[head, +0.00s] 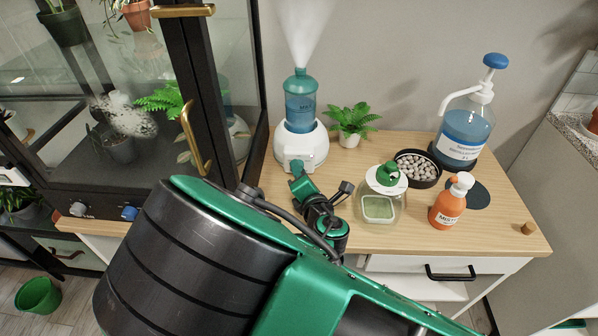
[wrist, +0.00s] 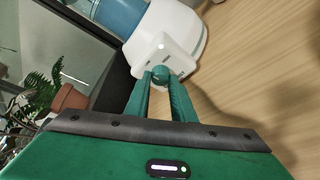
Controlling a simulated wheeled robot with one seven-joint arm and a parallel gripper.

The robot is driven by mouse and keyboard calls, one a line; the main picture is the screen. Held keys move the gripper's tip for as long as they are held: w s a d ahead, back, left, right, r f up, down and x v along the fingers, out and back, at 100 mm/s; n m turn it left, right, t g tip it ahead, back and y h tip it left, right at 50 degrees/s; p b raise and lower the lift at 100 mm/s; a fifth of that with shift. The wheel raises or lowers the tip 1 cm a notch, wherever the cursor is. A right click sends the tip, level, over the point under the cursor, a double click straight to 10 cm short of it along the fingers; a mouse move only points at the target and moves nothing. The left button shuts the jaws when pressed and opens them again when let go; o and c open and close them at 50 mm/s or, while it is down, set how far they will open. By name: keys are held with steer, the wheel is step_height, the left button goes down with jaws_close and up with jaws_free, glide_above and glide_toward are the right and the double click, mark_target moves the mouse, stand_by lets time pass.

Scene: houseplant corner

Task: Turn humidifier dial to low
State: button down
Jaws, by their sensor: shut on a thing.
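The humidifier (head: 300,148) has a white base and a blue water tank with a green cap, and it stands at the back left of the wooden table. White mist rises from its top. In the wrist view its white base (wrist: 190,30) fills the top middle. The dial (wrist: 161,74) is a small green knob on the front panel. My gripper (wrist: 163,80) is shut on the dial, a finger on each side. In the head view my gripper (head: 297,170) reaches the base's front, and the dial is hidden there. I cannot read the dial's setting.
A glass cabinet (head: 185,100) stands close on the left.

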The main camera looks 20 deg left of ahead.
steer(key=shift+w+d, duration=0.1)
steer(key=shift+d, duration=0.1)
steer(key=c, duration=1.5)
jaws_free()
steer(key=shift+a, duration=0.1)
steer(key=v, duration=1)
steer(key=shift+s+d+r, duration=0.1)
steer(key=shift+s+d, duration=0.1)
steer(key=shift+s, duration=0.15)
